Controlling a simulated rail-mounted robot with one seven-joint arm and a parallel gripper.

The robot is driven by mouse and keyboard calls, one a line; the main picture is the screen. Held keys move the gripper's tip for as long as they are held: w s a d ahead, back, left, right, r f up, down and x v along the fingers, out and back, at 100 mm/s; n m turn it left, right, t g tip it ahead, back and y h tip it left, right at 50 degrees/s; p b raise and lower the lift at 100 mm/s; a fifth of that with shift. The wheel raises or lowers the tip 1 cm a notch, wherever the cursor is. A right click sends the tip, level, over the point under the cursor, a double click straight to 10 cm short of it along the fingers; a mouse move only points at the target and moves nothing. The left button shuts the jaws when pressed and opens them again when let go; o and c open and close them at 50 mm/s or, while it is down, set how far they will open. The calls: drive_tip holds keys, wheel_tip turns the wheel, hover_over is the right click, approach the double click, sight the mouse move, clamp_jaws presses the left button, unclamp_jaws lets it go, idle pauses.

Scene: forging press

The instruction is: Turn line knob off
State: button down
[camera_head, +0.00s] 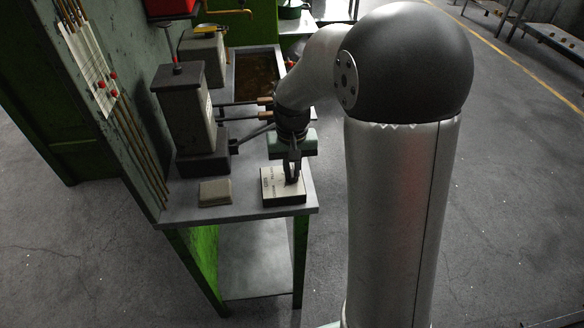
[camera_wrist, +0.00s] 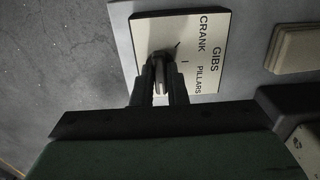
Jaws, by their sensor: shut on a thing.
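The line knob (camera_wrist: 160,72) stands on a white-faced plate (camera_wrist: 205,70) lettered GIBS, CRANK and PILLARS. In the wrist view the knob is between my gripper's (camera_wrist: 158,80) two dark fingers, which are closed on it. The fingers hide much of the knob, and I cannot read its exact setting. In the head view the plate is the top of a dark box (camera_head: 279,187) at the near end of the workbench. My gripper (camera_head: 292,178) points down onto that box from above.
A beige block (camera_head: 215,192) lies left of the box on the bench (camera_head: 237,213). A grey lever press (camera_head: 187,118) stands behind it. Rods with wooden handles (camera_head: 258,101) reach close to my wrist. A dark tray (camera_head: 256,76) is farther back. Open floor lies in front of the bench.

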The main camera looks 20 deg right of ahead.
sight(292, 172)
drive_tip(key=shift+r, duration=0.1)
idle(0.4)
drive_tip(key=c, duration=1.4)
unclamp_jaws()
drive_tip(key=shift+c, duration=0.2)
wheel_tip(292, 172, up, 17)
drive_tip(key=shift+r, duration=0.2)
drive_tip(key=s+f+n, duration=0.1)
drive_tip(key=s+f, duration=0.5)
drive_tip(key=s, duration=0.4)
drive_tip(key=s+f, duration=0.7)
drive_tip(key=s, duration=0.4)
drive_tip(key=shift+s+a+f+n, duration=0.15)
drive_tip(key=shift+s+a+n, duration=0.1)
drive_tip(key=shift+n, duration=0.15)
